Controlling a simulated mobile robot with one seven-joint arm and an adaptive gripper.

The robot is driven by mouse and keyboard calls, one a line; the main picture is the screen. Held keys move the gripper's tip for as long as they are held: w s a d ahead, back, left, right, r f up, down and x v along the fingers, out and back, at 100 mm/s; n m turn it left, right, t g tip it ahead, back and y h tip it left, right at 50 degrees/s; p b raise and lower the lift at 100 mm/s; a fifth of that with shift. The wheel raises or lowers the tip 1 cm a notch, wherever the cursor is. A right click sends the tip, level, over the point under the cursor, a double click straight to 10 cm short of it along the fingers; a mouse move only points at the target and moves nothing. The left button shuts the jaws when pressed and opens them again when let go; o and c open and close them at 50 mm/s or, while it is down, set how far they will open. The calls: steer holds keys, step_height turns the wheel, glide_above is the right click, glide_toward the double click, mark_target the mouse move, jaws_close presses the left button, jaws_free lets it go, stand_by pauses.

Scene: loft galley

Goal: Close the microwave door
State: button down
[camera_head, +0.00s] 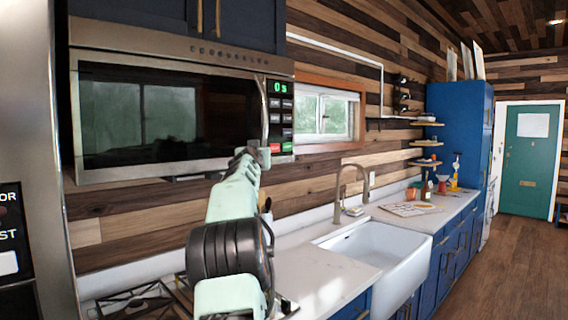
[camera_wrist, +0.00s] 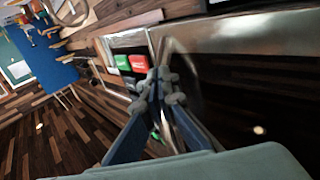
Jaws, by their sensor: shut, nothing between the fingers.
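The microwave (camera_head: 180,42) hangs on the wall at the left in the head view. Its dark glass door (camera_head: 170,115) looks flush or nearly flush with the front; I cannot tell whether a small gap remains. The curved metal handle (camera_head: 263,105) stands at the door's right edge, beside the control panel (camera_head: 280,112). My gripper (camera_head: 255,152) is at the lower right corner of the door, near the handle's lower end. In the wrist view my gripper (camera_wrist: 165,82) is shut and empty, its tips close to the door's metal edge (camera_wrist: 225,35). Contact is unclear.
Below is a counter with a stove (camera_head: 135,300) and a white sink (camera_head: 375,255) with a faucet (camera_head: 350,185). Dark cabinets (camera_head: 165,10) sit above the microwave. A steel appliance (camera_head: 30,120) stands close at the left. The wooden floor (camera_head: 500,260) is clear at the right.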

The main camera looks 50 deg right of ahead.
steer(key=s+a+b, duration=0.1)
steer(key=s+b, duration=0.1)
steer(key=s, duration=0.7)
steer(key=shift+s+a+f, duration=0.2)
steer(key=shift+s+a, duration=0.15)
